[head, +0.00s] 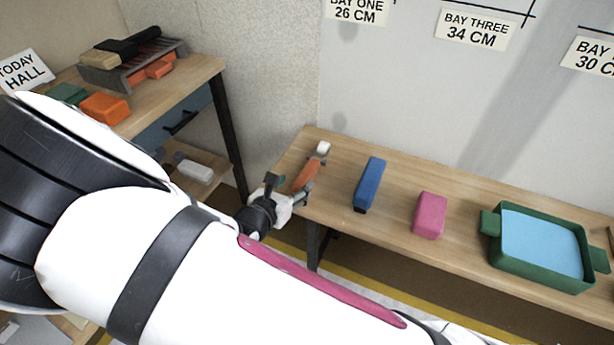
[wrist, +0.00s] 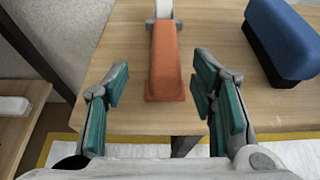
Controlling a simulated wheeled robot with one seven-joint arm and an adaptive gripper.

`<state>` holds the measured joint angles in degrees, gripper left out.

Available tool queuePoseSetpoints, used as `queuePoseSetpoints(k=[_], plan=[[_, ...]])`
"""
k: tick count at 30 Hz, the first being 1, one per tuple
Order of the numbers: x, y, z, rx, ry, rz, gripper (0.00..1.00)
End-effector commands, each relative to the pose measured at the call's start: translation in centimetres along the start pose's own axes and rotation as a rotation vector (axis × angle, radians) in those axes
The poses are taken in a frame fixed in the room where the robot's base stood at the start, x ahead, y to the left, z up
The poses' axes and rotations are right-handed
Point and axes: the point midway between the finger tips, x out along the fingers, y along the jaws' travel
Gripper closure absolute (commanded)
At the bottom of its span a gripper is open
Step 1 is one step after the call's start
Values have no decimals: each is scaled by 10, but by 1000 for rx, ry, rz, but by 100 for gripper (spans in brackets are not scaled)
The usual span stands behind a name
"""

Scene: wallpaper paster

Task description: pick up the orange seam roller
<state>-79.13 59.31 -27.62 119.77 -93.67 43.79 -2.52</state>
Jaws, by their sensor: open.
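The orange seam roller (head: 307,176) lies near the left end of the long wooden table, its white roller end pointing toward the wall. In the wrist view its orange handle (wrist: 166,62) lies ahead of and between my fingers, with the near end about level with the fingertips. My gripper (head: 288,190) is open at the table's front left edge. In the wrist view my gripper (wrist: 159,88) has its teal-padded fingers spread, with a gap on each side of the handle. The head view partly hides the handle's near end behind my gripper.
A blue block with a dark base (head: 369,184) lies right of the roller. Further right are a pink block (head: 430,215) and a green tray (head: 497,257) of blue liquid. A wooden side table (head: 205,70) with tools stands at left. The wall rises behind the table.

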Motion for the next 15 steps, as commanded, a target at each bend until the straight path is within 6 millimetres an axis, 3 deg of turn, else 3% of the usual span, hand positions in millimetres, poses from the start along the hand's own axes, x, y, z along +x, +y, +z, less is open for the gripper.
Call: queuePoseSetpoints(k=[5, 15], plan=[[11, -1, 0, 2, 0, -1, 48], [54, -6, 1, 2, 0, -2, 48]])
